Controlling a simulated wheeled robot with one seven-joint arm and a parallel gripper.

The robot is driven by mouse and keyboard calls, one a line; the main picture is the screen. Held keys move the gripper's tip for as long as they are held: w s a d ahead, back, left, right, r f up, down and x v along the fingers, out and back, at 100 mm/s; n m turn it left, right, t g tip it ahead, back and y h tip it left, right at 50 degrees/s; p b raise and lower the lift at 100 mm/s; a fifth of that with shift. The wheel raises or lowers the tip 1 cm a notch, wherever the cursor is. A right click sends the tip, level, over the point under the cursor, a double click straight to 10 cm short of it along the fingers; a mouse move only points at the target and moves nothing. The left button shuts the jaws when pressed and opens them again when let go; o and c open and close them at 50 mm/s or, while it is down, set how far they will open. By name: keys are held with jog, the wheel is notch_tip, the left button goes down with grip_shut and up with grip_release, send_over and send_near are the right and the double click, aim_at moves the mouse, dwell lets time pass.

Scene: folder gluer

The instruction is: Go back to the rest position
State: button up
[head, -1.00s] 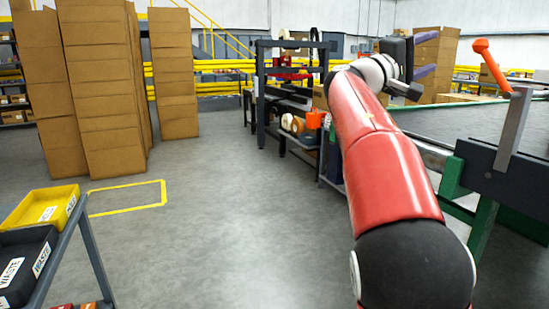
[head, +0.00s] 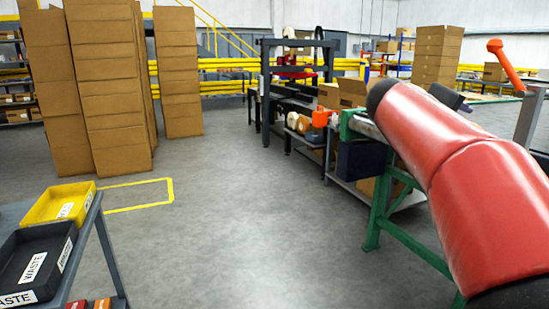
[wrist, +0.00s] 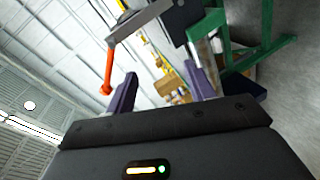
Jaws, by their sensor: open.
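My gripper (wrist: 162,92) shows in the wrist view with its two purple fingers apart and nothing between them. In the head view my red arm reaches up from the lower right, and most of my gripper is hidden behind it. Only a small dark and purple part (head: 447,97) shows past the arm. The wrist view is tilted, with the ceiling at the left and the floor at the right.
A green-legged machine (head: 381,205) stands at the right, close under my arm. An orange-handled lever (head: 506,68) rises at the far right. A cart with a yellow bin (head: 60,203) and a black waste bin (head: 35,263) is at the left. Stacked cartons (head: 105,90) stand behind. The middle floor is clear.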

jog(key=s+a+f+m+y, duration=0.1)
jog(key=s+a+f+y, duration=0.5)
jog(key=s+a+f, duration=0.4)
jog(key=s+a+f+m+g+y, duration=0.1)
jog(key=s+a+f+y, duration=0.6)
jog(key=s+f, duration=0.9)
jog(key=a+f, duration=0.3)
jog(key=f, duration=0.1)
jog(key=shift+a+f+y, duration=0.2)
jog(key=shift+y, duration=0.1)
jog(key=shift+s, duration=0.1)
